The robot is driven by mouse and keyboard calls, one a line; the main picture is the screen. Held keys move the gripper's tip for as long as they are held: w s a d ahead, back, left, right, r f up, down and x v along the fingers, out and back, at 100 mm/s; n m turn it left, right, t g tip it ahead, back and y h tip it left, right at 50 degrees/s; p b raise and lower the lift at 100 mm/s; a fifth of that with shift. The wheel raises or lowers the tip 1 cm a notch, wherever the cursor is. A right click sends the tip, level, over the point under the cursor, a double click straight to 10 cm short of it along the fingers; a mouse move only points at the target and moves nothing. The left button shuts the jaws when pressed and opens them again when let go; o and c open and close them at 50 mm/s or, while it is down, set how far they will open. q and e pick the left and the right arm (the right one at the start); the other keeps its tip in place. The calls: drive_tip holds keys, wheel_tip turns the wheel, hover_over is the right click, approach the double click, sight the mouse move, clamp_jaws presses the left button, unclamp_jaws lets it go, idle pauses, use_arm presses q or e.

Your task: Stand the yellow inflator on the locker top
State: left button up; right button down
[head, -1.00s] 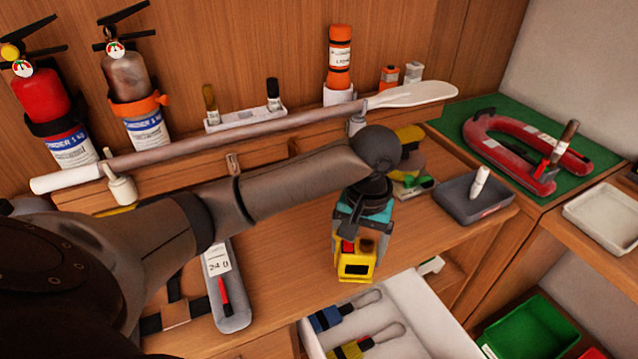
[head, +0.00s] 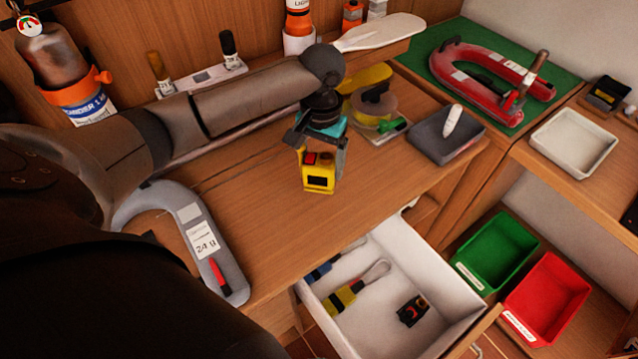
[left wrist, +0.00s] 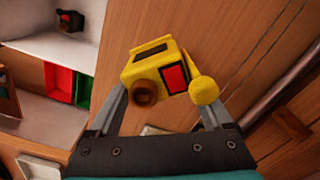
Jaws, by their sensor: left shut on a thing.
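My left gripper (head: 321,158) is shut on a small yellow device, the yellow inflator (head: 319,178). It has a dark window and a red patch. In the left wrist view the inflator (left wrist: 152,62) sits between the two fingers, with a round dark knob and a yellow round end showing. In the head view it appears over the wooden bench top (head: 250,215); I cannot tell the gap below it. A locker-like unit with a green top (head: 475,32) stands at the back right; I cannot tell which surface is the locker top. My right gripper is not in view.
A red horseshoe float (head: 460,70) lies on the green top. A grey tray (head: 435,150) and tape roll (head: 375,112) are right of the inflator. An open white drawer (head: 385,325) juts out in front. A grey horseshoe float (head: 165,195) lies left. Bare wood lies between.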

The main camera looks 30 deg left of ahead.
use_arm(q)
wheel_tip(320, 180, down, 8)
drive_tip(key=shift+r+b, duration=0.1)
drive_tip(key=shift+b, duration=0.6)
drive_tip(key=shift+f, duration=0.3)
drive_tip(key=shift+f, duration=0.15)
drive_tip(key=o, duration=1.3)
wheel_tip(320, 180, up, 12)
drive_tip(key=shift+r+p, duration=0.2)
drive_tip(key=shift+p, duration=0.95)
